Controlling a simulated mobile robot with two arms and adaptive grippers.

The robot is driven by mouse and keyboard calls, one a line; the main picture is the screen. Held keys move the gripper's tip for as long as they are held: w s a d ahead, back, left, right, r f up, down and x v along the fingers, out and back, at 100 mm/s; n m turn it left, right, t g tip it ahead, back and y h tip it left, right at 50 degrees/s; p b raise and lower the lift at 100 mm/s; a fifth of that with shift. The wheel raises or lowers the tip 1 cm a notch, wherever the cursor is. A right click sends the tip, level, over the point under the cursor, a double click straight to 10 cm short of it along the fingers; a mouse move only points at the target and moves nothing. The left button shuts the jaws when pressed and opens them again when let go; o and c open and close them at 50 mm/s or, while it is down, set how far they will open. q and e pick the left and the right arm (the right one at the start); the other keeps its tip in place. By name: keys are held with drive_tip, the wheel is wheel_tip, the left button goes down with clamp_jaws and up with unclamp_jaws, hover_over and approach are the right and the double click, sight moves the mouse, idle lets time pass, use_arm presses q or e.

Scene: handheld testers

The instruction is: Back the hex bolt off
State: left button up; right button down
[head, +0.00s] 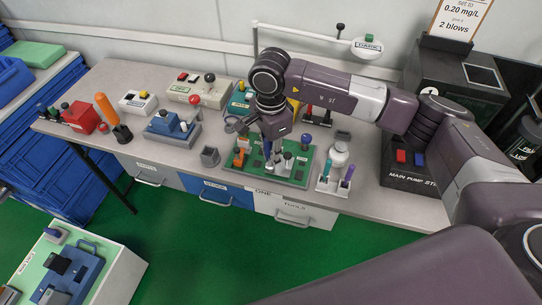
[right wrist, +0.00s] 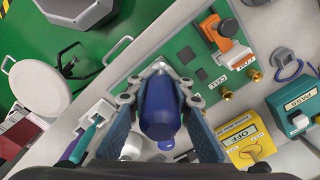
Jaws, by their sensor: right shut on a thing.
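My right gripper (head: 268,148) is low over the green board (head: 300,177) on the bench in the head view. In the right wrist view my right gripper (right wrist: 160,115) is shut on a blue rounded handle (right wrist: 160,103), one finger on each side. The handle's far end and whatever lies beneath it are hidden. I cannot make out the hex bolt in either view. The green board also shows in the right wrist view (right wrist: 190,52), with an orange lever switch (right wrist: 228,50) and brass fittings (right wrist: 227,95). My left gripper is not in view.
A white holder (head: 327,186) with teal and purple tools stands right of the board. A black pump station (head: 408,178) stands further right. The bench front left of that cup is fairly clear.

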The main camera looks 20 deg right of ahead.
sight(270, 146)
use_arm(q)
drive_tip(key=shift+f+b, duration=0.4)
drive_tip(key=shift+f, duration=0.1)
use_arm(e)
drive_tip(key=shift+n, duration=0.6)
drive_tip(key=shift+n+b, duration=0.5)
drive_tip(key=shift+b, duration=0.05)
drive_tip(key=shift+n+b, duration=0.4)
drive_tip(key=shift+n, duration=0.1)
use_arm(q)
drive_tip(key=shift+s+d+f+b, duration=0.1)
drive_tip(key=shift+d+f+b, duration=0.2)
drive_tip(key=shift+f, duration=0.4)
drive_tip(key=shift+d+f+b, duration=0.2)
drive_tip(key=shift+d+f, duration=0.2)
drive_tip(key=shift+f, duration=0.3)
use_arm(e)
drive_tip(key=shift+f+n, duration=0.1)
drive_tip(key=shift+n, duration=0.5)
drive_tip(key=shift+n+b, duration=0.6)
drive_tip(key=shift+n, duration=0.2)
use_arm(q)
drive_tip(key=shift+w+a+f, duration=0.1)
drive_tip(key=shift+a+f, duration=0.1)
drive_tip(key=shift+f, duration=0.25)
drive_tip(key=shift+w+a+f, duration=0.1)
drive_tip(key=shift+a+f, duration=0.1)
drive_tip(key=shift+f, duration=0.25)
use_arm(e)
drive_tip(key=shift+n, duration=0.3)
